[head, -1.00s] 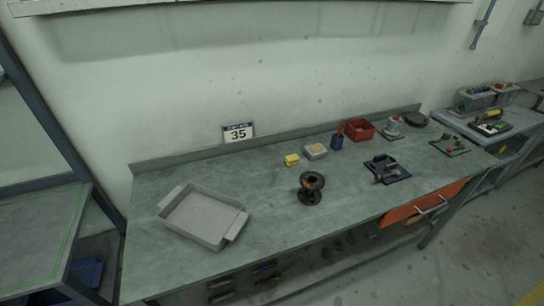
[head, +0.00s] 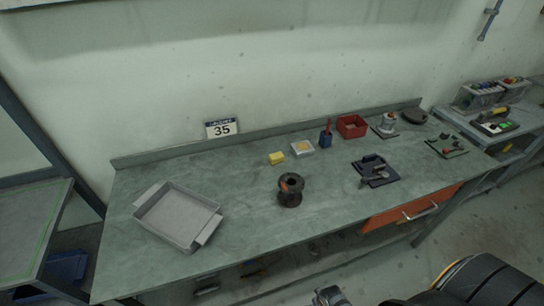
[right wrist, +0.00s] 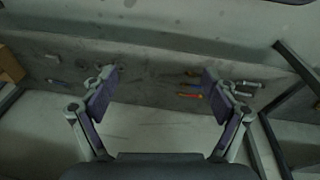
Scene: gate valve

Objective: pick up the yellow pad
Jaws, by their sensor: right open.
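The yellow pad (head: 276,158) is a small yellow block lying on the green workbench, behind the dark spool and left of a small light box. Nothing touches it from my side. My right gripper is open and empty in the right wrist view (right wrist: 160,88), its two fingers wide apart. It faces the dim area with a grey ledge and several tools, and the pad does not show there. In the head view, part of my right arm shows at the bottom right, well in front of the bench. My left gripper is not in view.
The workbench (head: 245,200) also holds a grey tray (head: 178,214), a dark spool (head: 291,190), a light box (head: 302,147), a blue holder (head: 326,138), a red bin (head: 352,126) and a dark fixture (head: 375,171). An orange drawer (head: 410,207) juts from the front.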

